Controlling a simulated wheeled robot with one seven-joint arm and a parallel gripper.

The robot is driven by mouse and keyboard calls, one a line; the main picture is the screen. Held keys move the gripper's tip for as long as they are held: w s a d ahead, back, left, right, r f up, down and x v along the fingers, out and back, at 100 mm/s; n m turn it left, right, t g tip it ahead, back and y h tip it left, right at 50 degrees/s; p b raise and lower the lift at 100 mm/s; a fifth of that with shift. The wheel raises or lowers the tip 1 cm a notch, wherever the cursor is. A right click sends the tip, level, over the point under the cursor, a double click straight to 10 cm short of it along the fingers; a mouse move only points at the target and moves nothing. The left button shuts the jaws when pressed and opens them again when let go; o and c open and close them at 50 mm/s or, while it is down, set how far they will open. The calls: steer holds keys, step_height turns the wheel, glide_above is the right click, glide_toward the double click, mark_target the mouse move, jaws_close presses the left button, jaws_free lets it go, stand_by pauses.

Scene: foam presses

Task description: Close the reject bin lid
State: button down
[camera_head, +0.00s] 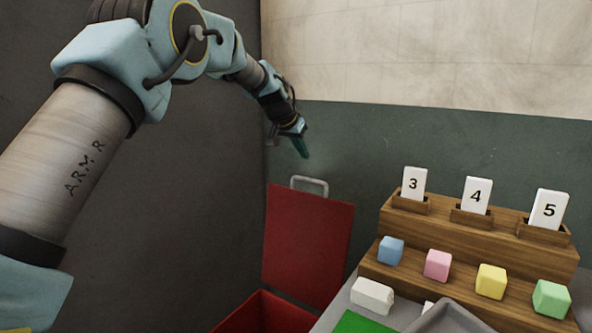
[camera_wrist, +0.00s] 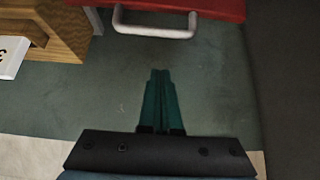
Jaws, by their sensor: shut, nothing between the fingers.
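The red reject bin (camera_head: 264,314) stands at the bottom centre of the head view, in the corner by the dark wall. Its red lid (camera_head: 308,247) stands open, raised against the green wall. A grey metal handle (camera_head: 309,184) is on the lid's top edge. My gripper (camera_head: 303,152) is above the handle and apart from it, shut and empty. In the wrist view, my teal fingers (camera_wrist: 160,76) are together and point towards the handle (camera_wrist: 155,31), with a gap between. The lid's edge (camera_wrist: 170,8) shows at the top.
A wooden stepped rack (camera_head: 470,245) with number cards and coloured foam blocks stands right of the bin. The dark wall (camera_head: 165,220) is close on the left.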

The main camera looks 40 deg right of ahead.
steer(key=d+f+p, duration=0.1)
steer(key=f+p, duration=0.3)
steer(key=f, duration=0.1)
steer(key=d+f+p, duration=0.1)
steer(key=f+p, duration=0.1)
steer(key=shift+w+d+f, duration=0.2)
steer(key=shift+d+f, duration=0.05)
steer(key=shift+d, duration=0.1)
stand_by(0.4)
steer(key=shift+a+f, duration=0.1)
stand_by(0.4)
